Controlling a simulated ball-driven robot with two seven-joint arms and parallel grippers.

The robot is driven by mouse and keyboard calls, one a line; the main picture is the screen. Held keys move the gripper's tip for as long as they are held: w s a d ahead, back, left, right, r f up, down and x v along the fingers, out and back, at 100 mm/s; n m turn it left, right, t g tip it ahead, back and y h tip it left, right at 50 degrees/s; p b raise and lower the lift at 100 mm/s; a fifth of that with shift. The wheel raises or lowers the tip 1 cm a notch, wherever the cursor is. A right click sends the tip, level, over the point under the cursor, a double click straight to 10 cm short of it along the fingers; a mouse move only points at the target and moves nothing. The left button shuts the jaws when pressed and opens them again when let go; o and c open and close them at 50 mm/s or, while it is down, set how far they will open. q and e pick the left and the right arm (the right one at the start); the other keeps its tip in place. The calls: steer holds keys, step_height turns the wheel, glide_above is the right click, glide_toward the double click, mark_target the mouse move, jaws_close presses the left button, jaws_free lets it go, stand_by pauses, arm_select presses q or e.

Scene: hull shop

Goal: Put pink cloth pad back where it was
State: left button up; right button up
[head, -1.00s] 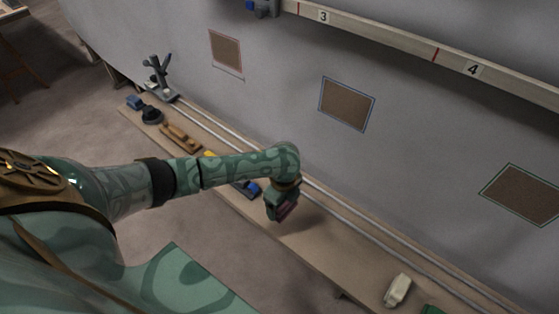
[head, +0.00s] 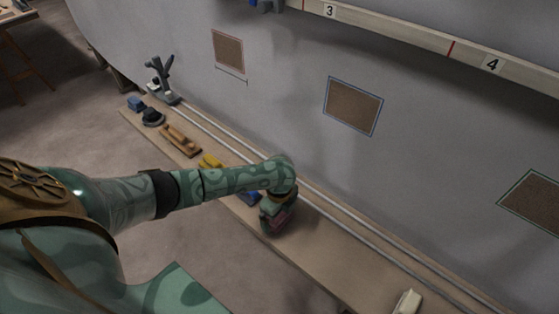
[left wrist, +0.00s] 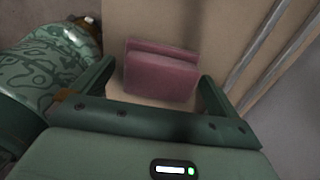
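The pink cloth pad (left wrist: 160,75) is a pink block with a step along its top in the left wrist view. It lies between the two fingers of my left gripper (left wrist: 158,82), with a narrow gap at its left side and a smaller one at its right. The fingers look open around it. In the head view the pad (head: 281,217) shows partly under my left gripper (head: 276,208), low over the long plank. Whether it touches the plank is hard to tell. My right gripper is not in view.
The long plank (head: 335,255) runs along the grey hull, with two metal rails beside it. A blue item (head: 249,198), a yellow item (head: 210,161) and a wooden tool (head: 180,140) lie left of the gripper. A whitish item (head: 407,302) lies right. The plank between is clear.

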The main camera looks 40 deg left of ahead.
arm_select(q)
steer(key=shift+r, duration=0.1)
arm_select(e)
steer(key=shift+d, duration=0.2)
arm_select(q)
step_height(320, 180, up, 12)
steer(key=p, duration=0.6)
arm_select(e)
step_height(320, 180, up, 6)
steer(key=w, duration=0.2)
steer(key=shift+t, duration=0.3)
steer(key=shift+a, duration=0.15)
